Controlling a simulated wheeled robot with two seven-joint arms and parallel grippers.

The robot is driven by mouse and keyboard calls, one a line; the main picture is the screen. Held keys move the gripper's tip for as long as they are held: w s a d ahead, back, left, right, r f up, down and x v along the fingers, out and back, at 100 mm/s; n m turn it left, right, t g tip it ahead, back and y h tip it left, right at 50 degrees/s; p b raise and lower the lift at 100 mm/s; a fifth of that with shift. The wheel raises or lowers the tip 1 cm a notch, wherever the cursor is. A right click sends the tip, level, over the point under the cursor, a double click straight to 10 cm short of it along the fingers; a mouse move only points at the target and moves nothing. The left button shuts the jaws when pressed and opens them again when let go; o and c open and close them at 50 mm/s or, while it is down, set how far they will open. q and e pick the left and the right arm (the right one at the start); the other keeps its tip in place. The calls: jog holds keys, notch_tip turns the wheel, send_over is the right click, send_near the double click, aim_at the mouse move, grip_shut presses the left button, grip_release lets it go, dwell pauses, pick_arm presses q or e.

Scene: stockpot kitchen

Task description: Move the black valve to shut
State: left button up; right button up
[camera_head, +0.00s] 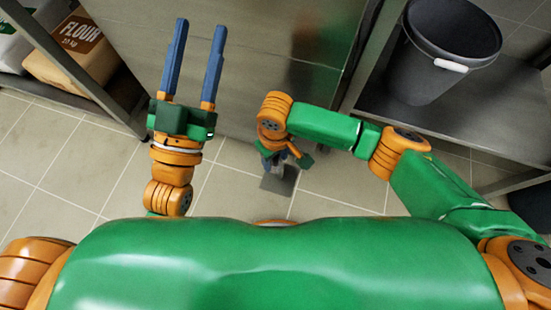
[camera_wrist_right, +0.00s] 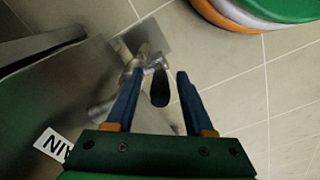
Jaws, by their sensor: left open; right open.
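The black valve (camera_wrist_right: 160,88) shows in the right wrist view as a dark lever on a silver pipe fitting (camera_wrist_right: 133,72). The lever points from the fitting toward the lower part of that picture. My right gripper (camera_wrist_right: 159,73) is open, with its blue fingers on either side of the lever; I cannot tell whether either finger touches it. In the head view my right gripper (camera_head: 279,158) points down beside the metal front, and the valve cannot be made out there. My left gripper (camera_head: 201,26) is open and empty, raised in front of the metal front.
A grey square plate (camera_head: 280,181) lies on the tiled floor below the fitting. A dark bucket (camera_head: 440,50) stands on the right shelf, and a flour bag (camera_head: 75,50) on the left one.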

pick_arm(q)
jog(key=shift+s+r+t+h, duration=0.5)
jog(key=shift+s+r+t, duration=0.3)
jog(key=shift+r, duration=0.3)
pick_arm(e)
jog(key=shift+f, duration=0.3)
grip_shut()
dwell(0.4)
